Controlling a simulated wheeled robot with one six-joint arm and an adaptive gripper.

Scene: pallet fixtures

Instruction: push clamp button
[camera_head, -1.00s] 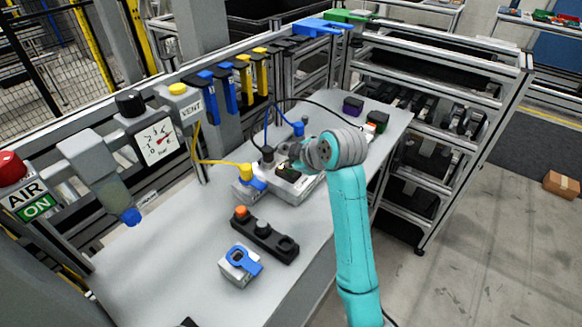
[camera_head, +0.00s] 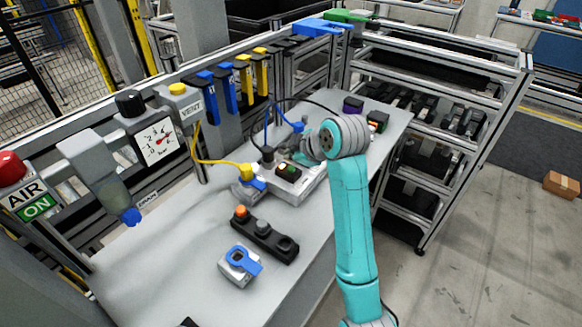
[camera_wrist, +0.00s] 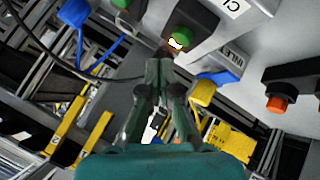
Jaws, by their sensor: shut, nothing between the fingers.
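A grey fixture block (camera_head: 313,183) stands on the bench, with a small dark box on top bearing a lit green button (camera_head: 291,168). In the wrist view a green button (camera_wrist: 187,38) with a bright glint sits just beyond my fingertips, beside a grey part with a partly cut-off label starting with "C". My gripper (camera_wrist: 160,68) is shut and empty, its fingertips close below that button in the picture. I cannot tell whether they touch it. In the head view my gripper (camera_head: 300,153) is just behind the dark box, partly hidden by my wrist.
A yellow connector (camera_head: 246,171) and a blue lever (camera_head: 254,184) sit at the fixture's left end; hoses rise nearby. A black button strip (camera_head: 264,238) with an orange button and a small clamp block (camera_head: 239,265) lie in front.

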